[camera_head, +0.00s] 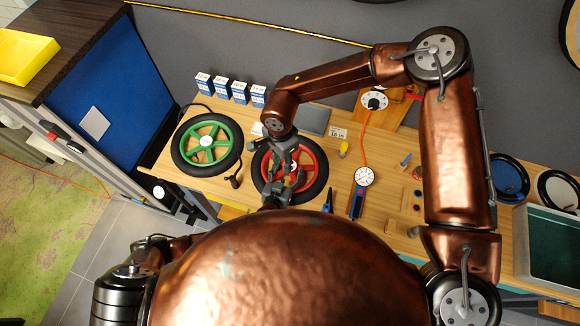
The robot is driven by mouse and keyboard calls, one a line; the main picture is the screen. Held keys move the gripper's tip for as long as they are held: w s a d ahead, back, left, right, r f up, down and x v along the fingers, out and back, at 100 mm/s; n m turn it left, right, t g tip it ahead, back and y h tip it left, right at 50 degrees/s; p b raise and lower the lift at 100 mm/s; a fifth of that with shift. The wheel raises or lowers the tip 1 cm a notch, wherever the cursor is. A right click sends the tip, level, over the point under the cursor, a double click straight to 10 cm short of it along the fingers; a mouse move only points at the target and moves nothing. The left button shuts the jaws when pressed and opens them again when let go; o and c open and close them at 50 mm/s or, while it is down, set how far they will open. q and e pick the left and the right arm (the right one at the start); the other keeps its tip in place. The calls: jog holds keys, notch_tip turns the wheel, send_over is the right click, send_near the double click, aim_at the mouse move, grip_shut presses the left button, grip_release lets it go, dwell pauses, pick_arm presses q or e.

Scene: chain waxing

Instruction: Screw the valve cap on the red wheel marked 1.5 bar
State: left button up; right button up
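The red wheel (317,161), with a black tyre, lies flat on the wooden workbench (350,135). My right arm reaches over it from the right, and my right gripper (276,188) points down over the wheel's left and front part. It covers part of the spokes and rim. I cannot tell whether its fingers are open or shut, or whether they touch the wheel. I cannot make out the valve cap, the valve stem or a 1.5 bar mark. My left arm is folded at the lower left, and its gripper is not in view.
A green wheel (206,143) lies left of the red one, with several blue-and-white boxes (221,86) behind. A gauge (364,176) with an orange hose, a screwdriver-like tool (328,200) and small parts lie to the right. A grey bin (553,245) stands at the far right.

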pick_arm(q)
jog(key=v, duration=1.2)
jog(key=shift+s, duration=0.1)
dwell(0.5)
